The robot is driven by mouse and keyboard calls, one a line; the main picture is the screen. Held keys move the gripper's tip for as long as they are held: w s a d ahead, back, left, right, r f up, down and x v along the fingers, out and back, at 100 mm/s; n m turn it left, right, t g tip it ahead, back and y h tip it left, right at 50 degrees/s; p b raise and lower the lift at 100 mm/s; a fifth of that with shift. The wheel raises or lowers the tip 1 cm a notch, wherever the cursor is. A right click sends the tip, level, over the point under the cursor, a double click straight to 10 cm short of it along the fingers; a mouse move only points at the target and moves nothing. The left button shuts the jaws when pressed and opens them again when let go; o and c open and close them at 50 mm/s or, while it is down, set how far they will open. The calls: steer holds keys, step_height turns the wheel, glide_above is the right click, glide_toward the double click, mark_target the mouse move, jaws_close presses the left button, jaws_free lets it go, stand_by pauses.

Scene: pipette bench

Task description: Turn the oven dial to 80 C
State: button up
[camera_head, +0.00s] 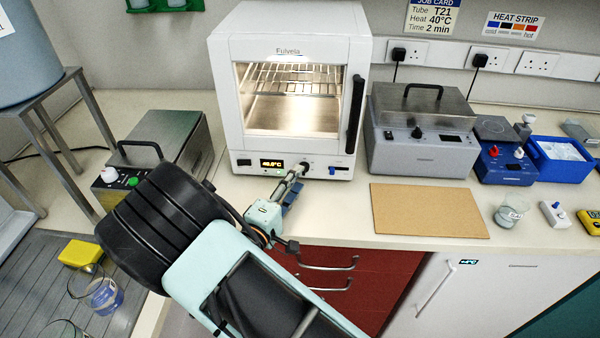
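The white oven (221,95) stands on the bench at the back, its door shut and its lit inside showing wire racks. On its lower front panel a small orange display (271,163) shows a reading in the forties, too small to read surely. The small dark oven dial (306,166) is to the right of the display. My gripper (298,173) reaches up from the front, its slim fingertips at the dial. I cannot tell whether they touch or grip it. The fingers partly hide the panel around the dial.
A grey lidded bath (420,155) stands right of the oven, and a metal-lidded device (165,135) stands left. A brown board (428,211) lies on the bench at front right. The oven's black door handle (355,115) sticks out above the panel.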

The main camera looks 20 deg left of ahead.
steer(key=shift+w+d, duration=0.2)
steer(key=shift+w, duration=1.4)
jaws_close()
